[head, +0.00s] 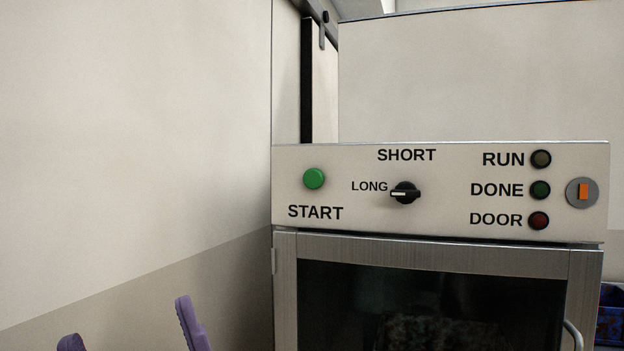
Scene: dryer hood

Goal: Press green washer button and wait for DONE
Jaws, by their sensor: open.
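The green START button (314,179) is on the left of the white control panel (450,222), above the word START. The DONE lamp (540,190) is dark green and looks unlit. The RUN lamp (541,159) and the red DOOR lamp (539,221) also look dark. A black dial (405,193) has its white mark towards LONG. My gripper (128,325) shows as two purple fingers at the bottom left, spread well apart with nothing between them. It is below and left of the button, not touching the panel.
Below the panel is a steel-framed door with dark glass (430,295), closed, with a handle (573,335) at right. A round grey switch (582,193) with an orange part is at the panel's right. A wall (130,150) runs along the left. A blue container (611,315) is at lower right.

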